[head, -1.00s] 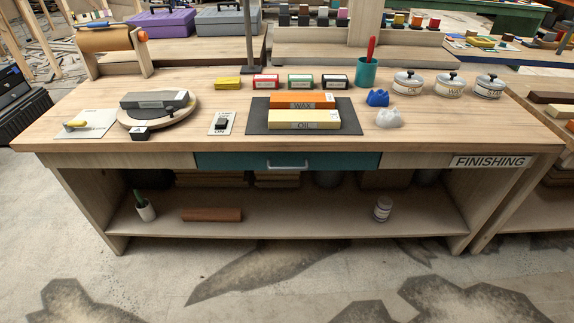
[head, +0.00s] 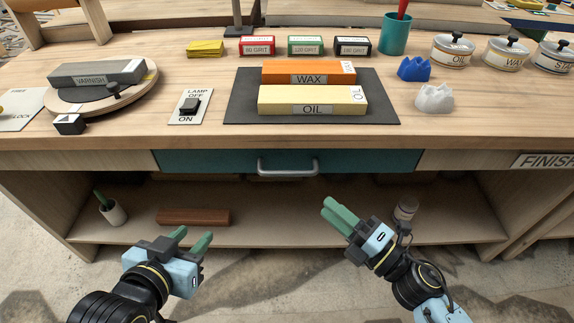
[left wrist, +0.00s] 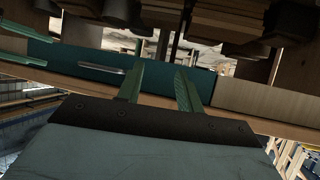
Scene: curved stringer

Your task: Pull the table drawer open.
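The table drawer has a teal front (head: 220,162) set under the tabletop, and it looks shut. Its silver bar handle (head: 288,172) is at the middle of the front. The left wrist view shows the teal front (left wrist: 60,55) and handle (left wrist: 101,68) upside down, beyond the fingers. My left gripper (head: 191,238) is open and empty, below and left of the handle, apart from it; its spread green fingers also show in the left wrist view (left wrist: 160,86). My right gripper (head: 330,209) is empty, below and right of the handle. Its fingers look apart in the left wrist view (left wrist: 22,45).
The wooden tabletop (head: 200,145) overhangs the drawer and carries WAX (head: 290,76) and OIL (head: 290,107) blocks on a dark mat (head: 385,110). The lower shelf (head: 270,233) holds a brown block (head: 194,217) and a white cup (head: 113,213). The space before the handle is clear.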

